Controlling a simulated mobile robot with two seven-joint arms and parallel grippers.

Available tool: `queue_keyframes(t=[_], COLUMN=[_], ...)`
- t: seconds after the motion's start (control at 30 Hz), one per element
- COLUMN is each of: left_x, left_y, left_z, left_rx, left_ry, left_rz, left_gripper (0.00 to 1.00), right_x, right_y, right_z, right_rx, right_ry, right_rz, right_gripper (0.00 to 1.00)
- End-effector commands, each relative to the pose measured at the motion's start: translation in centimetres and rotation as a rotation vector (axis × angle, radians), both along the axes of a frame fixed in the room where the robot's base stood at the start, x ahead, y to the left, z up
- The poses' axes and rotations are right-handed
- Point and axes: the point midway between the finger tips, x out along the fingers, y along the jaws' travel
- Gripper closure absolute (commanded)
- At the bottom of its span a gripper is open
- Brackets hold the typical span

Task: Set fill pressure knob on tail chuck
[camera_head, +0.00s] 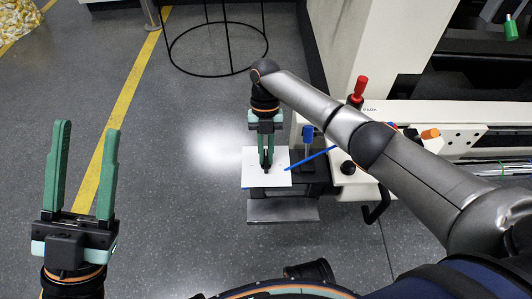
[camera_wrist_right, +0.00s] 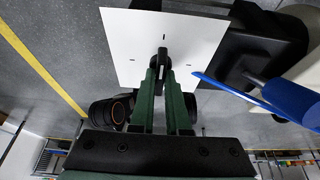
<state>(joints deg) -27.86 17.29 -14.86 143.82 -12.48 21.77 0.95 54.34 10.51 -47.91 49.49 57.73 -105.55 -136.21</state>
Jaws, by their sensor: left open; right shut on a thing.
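The fill pressure knob is a small black knob (camera_wrist_right: 162,62) on a white square plate with short dark tick marks (camera_wrist_right: 120,40). In the head view the plate (camera_head: 281,160) sits at the machine's end, and the knob is mostly hidden by the fingers. My right gripper (camera_wrist_right: 163,80) is shut on the knob, its green fingertips on either side of it. It also shows in the head view (camera_head: 266,165), pointing down at the plate. My left gripper (camera_head: 84,165) is open and empty, above the floor at the left, far from the plate.
A blue rod (camera_head: 310,158) lies beside the plate's right edge, close to my right fingers. A blue-handled lever (camera_head: 308,135), a red-handled lever (camera_head: 359,88) and a black round knob (camera_head: 347,168) stand on the machine to the right. The floor between my grippers is clear.

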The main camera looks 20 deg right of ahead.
Motion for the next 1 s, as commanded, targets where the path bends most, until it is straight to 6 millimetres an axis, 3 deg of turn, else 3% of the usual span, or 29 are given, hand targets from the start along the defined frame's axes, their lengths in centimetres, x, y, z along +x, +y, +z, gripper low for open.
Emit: queue_keyframes(t=[0.13, 0.17, 0.4, 0.77, 1.0], left_x=[0.0, 0.0, -0.1, -0.1, -0.2], left_y=[0.0, 0.0, -0.1, 0.0, 0.2], left_z=[0.0, 0.0, -0.1, 0.2, 1.9], left_rx=[0.001, 0.002, 0.007, 0.007, -0.008], left_ry=[0.000, 0.000, 0.000, 0.000, -0.004], left_rz=[-0.001, -0.002, -0.005, -0.005, -0.010], left_gripper=[0.50, 0.50, 0.50, 0.50, 0.50], right_x=[-0.1, -0.1, 0.0, 0.3, 1.9], right_y=[0.0, 0.0, 0.0, -0.1, -0.5], right_z=[-0.1, -0.1, -0.1, 0.8, 5.2], right_rx=[-0.001, -0.001, 0.000, 0.000, 0.000], right_ry=[0.001, 0.001, 0.001, -0.001, -0.002], right_rz=[-0.001, -0.001, -0.001, -0.002, -0.003], right_gripper=[1.00, 0.84, 0.57, 0.56, 0.56])
